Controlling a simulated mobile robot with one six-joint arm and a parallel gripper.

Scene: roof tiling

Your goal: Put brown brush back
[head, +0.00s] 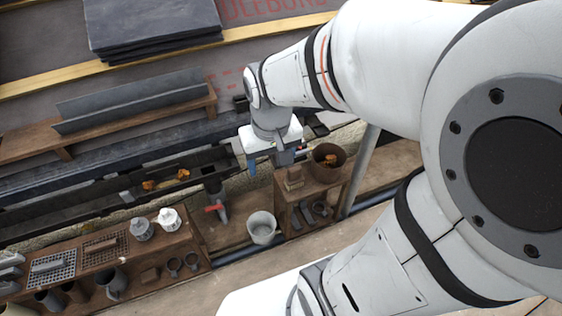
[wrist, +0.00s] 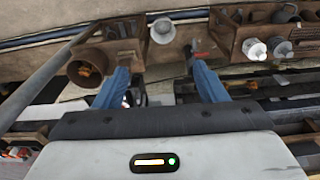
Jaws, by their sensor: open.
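My gripper (wrist: 160,72) is open, its two blue fingers spread wide with nothing between them in the wrist view. In the head view my gripper (head: 268,164) hangs above the dark gutter, to the left of and a little above a small wooden shelf box (head: 281,205). A small brown block-shaped thing (head: 294,179) sits on top of that box; it may be the brown brush, but it is too small to be sure. A brown pot (head: 327,164) with something orange inside stands beside it, and this pot also shows in the wrist view (wrist: 86,66).
A grey bucket (head: 262,228) stands left of the box. A longer wooden shelf (head: 150,250) at lower left holds two pale containers (head: 168,219), trays and mugs. A red-handled tool (head: 217,209) lies near the gutter. Slates (head: 150,28) are stacked on the roof.

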